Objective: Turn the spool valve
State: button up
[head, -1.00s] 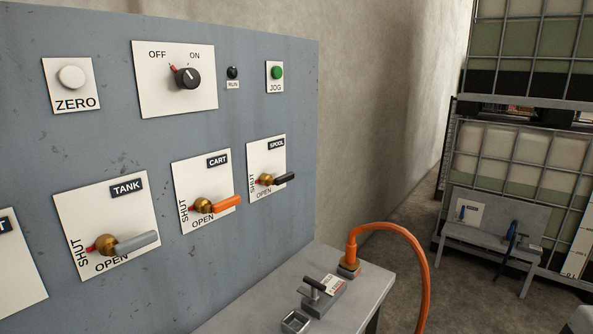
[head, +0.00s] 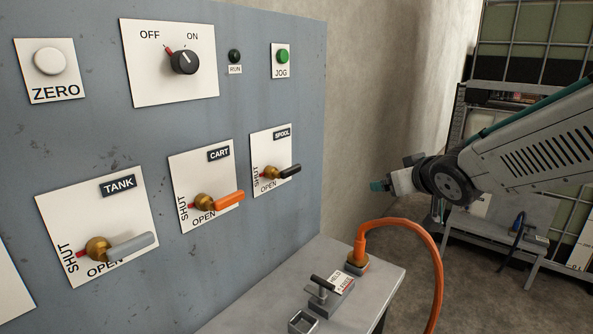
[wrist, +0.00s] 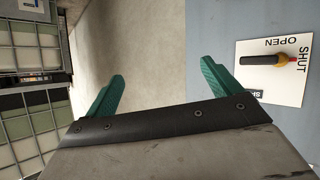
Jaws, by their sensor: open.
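The spool valve (head: 279,172) is on a white plate labelled SPOOL on the grey-blue panel. It has a brass hub, a black handle pointing right and a red mark at its left, between the words SHUT and OPEN. In the wrist view the spool valve (wrist: 269,59) shows at the upper right, beyond the right finger and apart from it. My gripper (wrist: 178,97) is open and empty, its two green fingers spread. In the head view my gripper (head: 384,184) is to the right of the panel, clear of the valve.
The CART valve (head: 217,200) with an orange handle and the TANK valve (head: 120,248) with a grey handle sit to the left. A bench (head: 385,281) below carries an orange hose (head: 432,262) that arches up. Open space lies right of the panel.

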jog(key=w+a+n+t+y, duration=0.1)
jog(key=w+a+n+y, duration=0.2)
jog(key=w+a+y, duration=0.35)
jog(key=n+g+y, duration=0.2)
jog(key=n+y, duration=0.2)
jog(key=y, duration=0.2)
send_near(293, 168)
jog(key=x, duration=0.8)
jog(key=shift+w+a, duration=0.15)
jog(key=shift+w, duration=0.05)
jog(key=c, duration=1.4)
